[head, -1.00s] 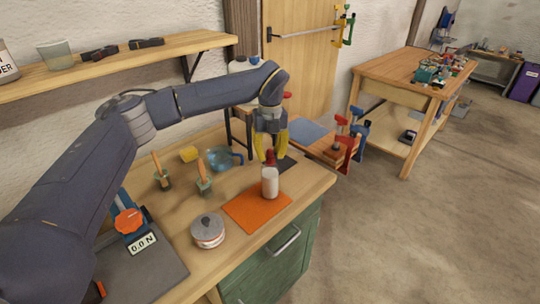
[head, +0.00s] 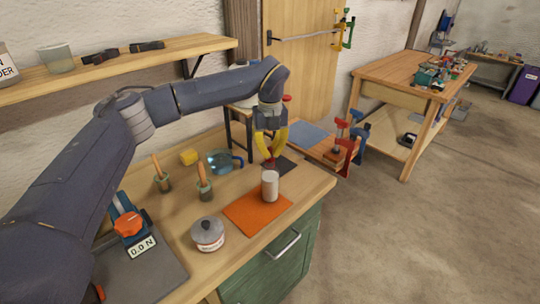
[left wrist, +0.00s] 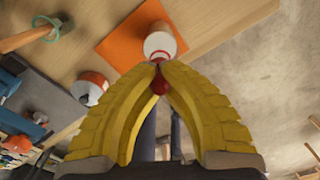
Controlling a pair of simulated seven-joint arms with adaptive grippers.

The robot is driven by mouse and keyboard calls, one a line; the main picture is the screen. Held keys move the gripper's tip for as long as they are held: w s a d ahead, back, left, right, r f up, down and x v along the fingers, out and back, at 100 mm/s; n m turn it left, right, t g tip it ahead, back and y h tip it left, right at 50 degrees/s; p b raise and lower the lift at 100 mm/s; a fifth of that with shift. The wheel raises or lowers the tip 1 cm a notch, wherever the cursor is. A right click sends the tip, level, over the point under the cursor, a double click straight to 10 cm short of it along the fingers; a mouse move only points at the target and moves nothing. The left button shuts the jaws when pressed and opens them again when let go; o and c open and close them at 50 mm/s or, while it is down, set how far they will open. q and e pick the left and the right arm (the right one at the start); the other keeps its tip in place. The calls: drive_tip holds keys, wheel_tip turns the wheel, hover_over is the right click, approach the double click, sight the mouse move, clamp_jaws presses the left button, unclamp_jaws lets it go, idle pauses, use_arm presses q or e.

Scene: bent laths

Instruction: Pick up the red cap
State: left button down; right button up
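The red cap (head: 270,164) is between the fingertips of my left gripper (head: 269,158), right at the top of the white bottle (head: 270,187). The bottle stands upright on the orange mat (head: 245,213). In the left wrist view the yellow fingers (left wrist: 160,72) come together around the red cap (left wrist: 160,85), and the bottle (left wrist: 159,44) shows just beyond the tips. The fingers hide much of the cap; I cannot tell whether it still touches the bottle. My right gripper is not in view.
A lidded round tin (head: 208,234) stands left of the mat. A force gauge (head: 128,222) is at the left. The bench's right edge is close to the mat.

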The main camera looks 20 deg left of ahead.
use_arm(q)
wheel_tip(320, 180, up, 17)
drive_tip(key=m, duration=0.3)
hover_over(270, 147)
drive_tip(key=s, duration=0.1)
wheel_tip(270, 147, down, 10)
drive_tip(key=shift+a+r, duration=0.1)
drive_tip(key=shift+a, duration=0.05)
drive_tip(key=shift+w+f+m, duration=0.15)
drive_tip(key=shift+f+m, duration=0.15)
drive_tip(key=shift+m, duration=0.2)
drive_tip(key=shift+w+d+m, duration=0.2)
drive_tip(key=shift+w+m, duration=0.05)
drive_tip(key=shift+m, duration=0.65)
drive_tip(key=shift+f, duration=3.15)
drive_tip(key=shift+f, duration=0.25)
drive_tip(key=c, duration=0.9)
unclamp_jaws()
drive_tip(key=shift+c, duration=0.2)
